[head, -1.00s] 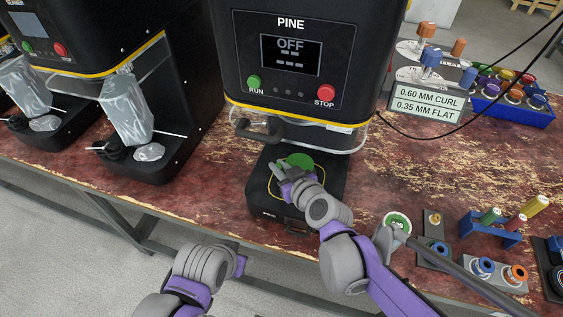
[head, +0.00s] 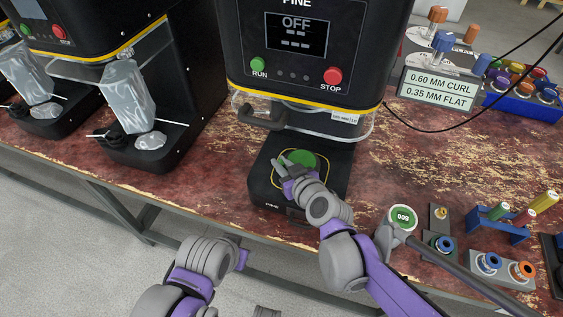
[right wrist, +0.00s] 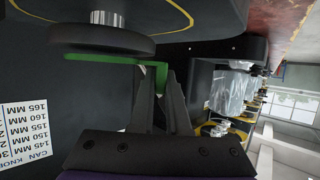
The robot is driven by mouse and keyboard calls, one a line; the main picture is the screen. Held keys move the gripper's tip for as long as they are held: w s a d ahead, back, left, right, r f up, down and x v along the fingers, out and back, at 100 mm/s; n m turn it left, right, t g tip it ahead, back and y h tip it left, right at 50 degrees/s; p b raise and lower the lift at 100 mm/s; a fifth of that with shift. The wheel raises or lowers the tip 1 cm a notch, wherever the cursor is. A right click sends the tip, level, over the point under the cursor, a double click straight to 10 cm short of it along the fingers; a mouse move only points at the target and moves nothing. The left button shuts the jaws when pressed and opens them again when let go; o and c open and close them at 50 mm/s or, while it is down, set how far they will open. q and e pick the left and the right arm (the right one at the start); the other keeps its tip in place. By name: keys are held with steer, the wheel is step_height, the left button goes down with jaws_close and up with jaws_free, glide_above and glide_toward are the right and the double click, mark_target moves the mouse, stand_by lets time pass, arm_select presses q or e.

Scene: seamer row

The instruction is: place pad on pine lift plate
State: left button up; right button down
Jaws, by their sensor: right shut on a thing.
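The green pad (head: 301,158) is in my right gripper (head: 285,168), over the black base of the PINE machine (head: 283,62). A yellow outline marks the lift plate area (head: 268,183), partly hidden by the pad and gripper. In the right wrist view my right gripper (right wrist: 163,85) is shut on an upright tab of the pad (right wrist: 110,59). I cannot tell whether the pad touches the plate. My left gripper (head: 243,258) is empty-looking, low in front of the table; its jaws are unclear.
A clear guard with a handle (head: 262,117) hangs above the base. Another machine with wrapped grey blocks (head: 125,92) stands left. To the right are a round tool marked 500 (head: 402,217), a blue rack (head: 498,222), a gauge sign (head: 438,88) and a blue bin (head: 530,103).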

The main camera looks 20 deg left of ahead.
steer(key=shift+f, duration=0.3)
steer(key=c, duration=0.8)
jaws_free()
